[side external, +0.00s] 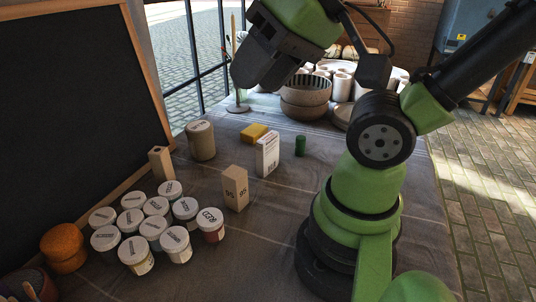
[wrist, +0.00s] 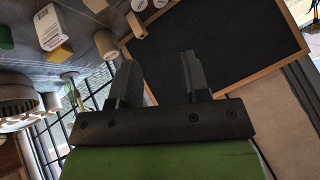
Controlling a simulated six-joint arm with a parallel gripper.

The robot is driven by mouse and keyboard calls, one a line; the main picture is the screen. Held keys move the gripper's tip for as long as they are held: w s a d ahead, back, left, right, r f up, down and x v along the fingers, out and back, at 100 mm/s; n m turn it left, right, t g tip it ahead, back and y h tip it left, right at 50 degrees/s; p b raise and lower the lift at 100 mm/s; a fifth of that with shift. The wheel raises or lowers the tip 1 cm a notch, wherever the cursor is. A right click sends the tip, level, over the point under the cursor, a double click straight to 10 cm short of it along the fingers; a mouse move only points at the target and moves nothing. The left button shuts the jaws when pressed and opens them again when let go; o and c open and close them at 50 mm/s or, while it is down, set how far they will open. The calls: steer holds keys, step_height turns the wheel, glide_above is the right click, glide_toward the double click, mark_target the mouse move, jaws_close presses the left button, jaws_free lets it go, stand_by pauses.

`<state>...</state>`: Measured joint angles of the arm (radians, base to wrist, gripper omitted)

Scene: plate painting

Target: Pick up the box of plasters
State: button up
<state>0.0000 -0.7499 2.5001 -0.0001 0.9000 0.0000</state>
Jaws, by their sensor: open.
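A white upright box with printed text, which looks like the box of plasters (side external: 267,154), stands on the cloth-covered table, near the middle of the side view. It also shows at the upper left of the wrist view (wrist: 48,27). My gripper (wrist: 158,75) is open and empty, its two fingers apart. In the side view my gripper (side external: 250,72) is high above the table, above and apart from the box; its fingers are hard to make out there.
A yellow block (side external: 254,132) is behind the box, a green cylinder (side external: 300,145) to its right, a wooden block (side external: 235,188) in front. Several white-lidded jars (side external: 174,244) stand at front left. A beige canister (side external: 201,141), stacked bowls (side external: 304,104) and a blackboard (side external: 70,100) stand beyond.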

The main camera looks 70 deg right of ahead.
steer(key=shift+o, duration=0.2)
steer(key=o, duration=1)
steer(key=shift+o, duration=0.2)
steer(key=n+g+h, duration=0.1)
steer(key=g+h, duration=0.1)
steer(key=g, duration=0.5)
glide_above(265, 136)
steer(key=f, duration=1.6)
steer(key=shift+w+a, duration=0.1)
steer(key=shift+a, duration=0.1)
steer(key=f, duration=0.4)
steer(key=shift+d+f, duration=0.4)
steer(key=shift+f, duration=2.8)
